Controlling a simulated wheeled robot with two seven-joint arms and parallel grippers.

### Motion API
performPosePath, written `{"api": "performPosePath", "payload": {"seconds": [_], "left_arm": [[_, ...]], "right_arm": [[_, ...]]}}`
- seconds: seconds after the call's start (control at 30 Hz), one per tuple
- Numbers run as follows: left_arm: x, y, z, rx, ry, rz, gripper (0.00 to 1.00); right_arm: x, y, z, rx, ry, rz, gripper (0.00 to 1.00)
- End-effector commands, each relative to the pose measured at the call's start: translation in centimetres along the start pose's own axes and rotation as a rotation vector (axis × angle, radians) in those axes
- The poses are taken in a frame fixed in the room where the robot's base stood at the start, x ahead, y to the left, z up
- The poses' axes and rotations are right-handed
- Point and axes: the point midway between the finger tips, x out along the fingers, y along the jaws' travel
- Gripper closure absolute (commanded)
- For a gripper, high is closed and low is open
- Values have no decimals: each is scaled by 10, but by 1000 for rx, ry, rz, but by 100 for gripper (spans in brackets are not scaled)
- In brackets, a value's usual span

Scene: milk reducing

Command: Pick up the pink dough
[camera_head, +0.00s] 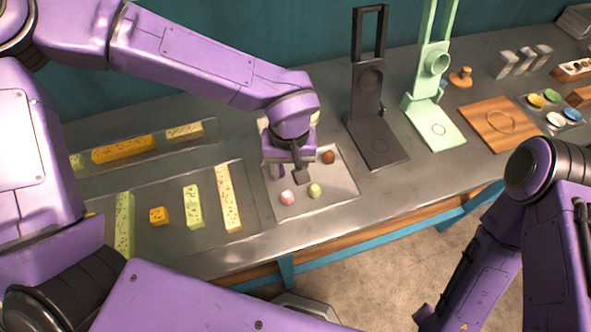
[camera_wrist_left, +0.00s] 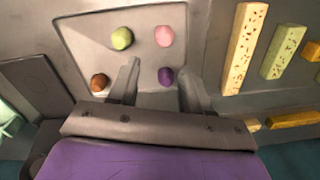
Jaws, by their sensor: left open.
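The pink dough (camera_head: 287,197) is a small round ball on a shallow grey tray (camera_head: 345,193), near its front left. In the left wrist view the pink dough (camera_wrist_left: 164,36) lies beyond the fingertips. My left gripper (camera_head: 298,176) points down over the tray, behind the pink dough. In the wrist view its two fingers (camera_wrist_left: 159,72) are apart, with the purple dough (camera_wrist_left: 165,77) showing in the gap between them. It holds nothing that I can see. My right arm shows at the right, but its gripper is not clearly seen.
Green dough (camera_head: 314,190) lies right of the pink dough, and brown dough (camera_head: 328,157) is farther back. A black press (camera_head: 376,145) and a mint-green press (camera_head: 437,125) stand right. A tray of yellow and green bars (camera_head: 228,198) lies left.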

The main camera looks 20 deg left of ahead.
Motion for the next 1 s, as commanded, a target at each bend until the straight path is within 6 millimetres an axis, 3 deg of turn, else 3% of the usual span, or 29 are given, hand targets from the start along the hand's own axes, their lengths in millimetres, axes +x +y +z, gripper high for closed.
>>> {"api": "performPosePath", "payload": {"seconds": [0.2,0.37,0.57,0.83,0.87,0.9,1.0], "left_arm": [[38,-5,9,-1,5,-2,51],[58,-2,1,-1,-1,-5,51],[96,2,-6,1,-4,-6,51],[103,3,-6,1,-4,-3,51],[103,3,-6,1,-4,-3,55],[103,4,-6,1,-4,-3,68],[103,4,-6,1,-4,-3,94]], "right_arm": [[0,0,1,0,-2,1,57],[-3,1,0,-1,-3,1,57],[-6,1,-2,0,-1,1,57],[-6,1,-2,0,-1,1,57],[-6,1,-2,0,-1,1,57],[-6,1,-2,0,-1,1,57],[-6,1,-2,-1,-1,1,57]]}}
